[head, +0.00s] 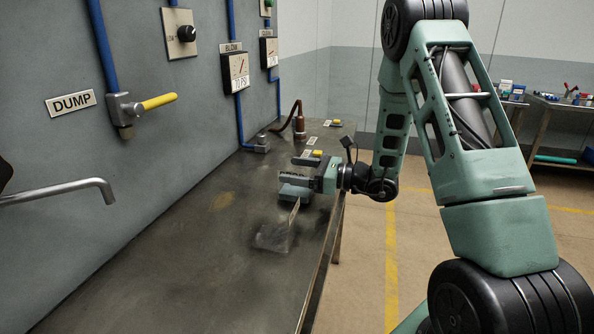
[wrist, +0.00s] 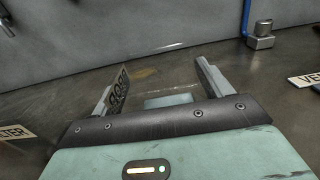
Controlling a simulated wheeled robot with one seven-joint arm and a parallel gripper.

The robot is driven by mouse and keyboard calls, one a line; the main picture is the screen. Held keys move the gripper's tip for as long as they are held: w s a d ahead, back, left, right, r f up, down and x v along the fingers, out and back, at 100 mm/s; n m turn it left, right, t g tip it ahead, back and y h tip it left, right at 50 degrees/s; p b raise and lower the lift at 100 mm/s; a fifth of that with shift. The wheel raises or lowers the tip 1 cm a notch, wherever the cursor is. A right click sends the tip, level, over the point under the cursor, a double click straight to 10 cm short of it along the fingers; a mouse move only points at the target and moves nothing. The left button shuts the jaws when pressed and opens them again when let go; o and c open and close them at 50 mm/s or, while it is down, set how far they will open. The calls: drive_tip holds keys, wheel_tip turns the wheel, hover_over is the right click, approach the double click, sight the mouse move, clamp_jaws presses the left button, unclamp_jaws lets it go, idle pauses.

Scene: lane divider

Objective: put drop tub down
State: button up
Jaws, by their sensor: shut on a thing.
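My gripper (head: 293,184) is over the bench, its two fingers well apart around a mostly see-through thing, taken to be the drop tub. An upright label plate (head: 294,211) on it shows nearly edge-on in the head view. In the wrist view the label (wrist: 119,91) reads like DROP and stands by the left finger; clear space shows between the fingers (wrist: 153,77). The tub's walls are hard to make out. A dark squarish patch (head: 272,238) lies below the label; I cannot tell whether it is tub or shadow, nor whether the tub touches the bench.
The metal bench (head: 170,270) is clear at the near left. A wall with a DUMP lever (head: 158,101) and a bent spout (head: 60,190) runs along the left. Farther back are a hose fitting (head: 299,122) and small labels. A VE-lettered plate (wrist: 306,78) shows right in the wrist view.

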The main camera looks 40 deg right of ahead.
drive_tip(key=shift+f, duration=0.2)
drive_tip(key=o, duration=1.1)
drive_tip(key=shift+r, duration=0.1)
drive_tip(key=shift+r, duration=0.2)
drive_tip(key=b+v, duration=0.1)
drive_tip(key=v, duration=1.1)
drive_tip(key=shift+b, duration=0.4)
drive_tip(key=shift+f, duration=0.1)
